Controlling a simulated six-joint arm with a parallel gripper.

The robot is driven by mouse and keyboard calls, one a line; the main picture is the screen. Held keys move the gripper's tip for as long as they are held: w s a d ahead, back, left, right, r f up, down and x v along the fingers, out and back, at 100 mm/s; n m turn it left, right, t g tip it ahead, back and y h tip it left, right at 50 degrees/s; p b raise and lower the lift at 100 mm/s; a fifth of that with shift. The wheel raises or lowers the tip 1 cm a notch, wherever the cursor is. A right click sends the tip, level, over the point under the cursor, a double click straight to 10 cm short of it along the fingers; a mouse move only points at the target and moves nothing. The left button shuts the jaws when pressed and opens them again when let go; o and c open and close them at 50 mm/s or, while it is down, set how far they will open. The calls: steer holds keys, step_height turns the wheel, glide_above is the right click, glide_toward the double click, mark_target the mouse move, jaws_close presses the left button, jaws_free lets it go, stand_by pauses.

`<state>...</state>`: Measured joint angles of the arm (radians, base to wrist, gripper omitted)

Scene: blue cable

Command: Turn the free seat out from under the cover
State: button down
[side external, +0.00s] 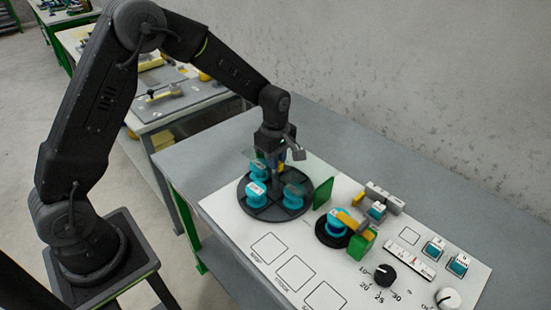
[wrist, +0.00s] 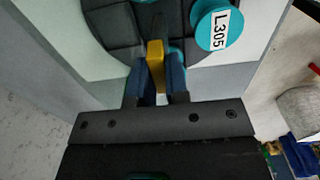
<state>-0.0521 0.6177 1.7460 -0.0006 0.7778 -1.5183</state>
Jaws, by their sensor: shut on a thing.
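A dark round turntable (side external: 268,214) with raised dividers stands on the white board and carries teal reels with white labels. One reel (side external: 256,189) sits at the front left, another (side external: 293,196) at the right. In the wrist view a reel marked L305 (wrist: 216,28) is beside the peg. Which seat is free I cannot tell for sure.
A green upright plate (side external: 323,193) stands just right of the turntable. Beyond it are a smaller dark holder with a teal reel (side external: 337,222), a green block (side external: 361,246), a black knob (side external: 385,274) and a white knob (side external: 447,298). Marked squares (side external: 295,272) in front are empty.

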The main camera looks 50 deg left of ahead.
steer(key=shift+n, duration=8.2)
steer(key=shift+a+n, duration=0.1)
steer(key=shift+n, duration=0.3)
steer(key=c, duration=1.1)
jaws_free()
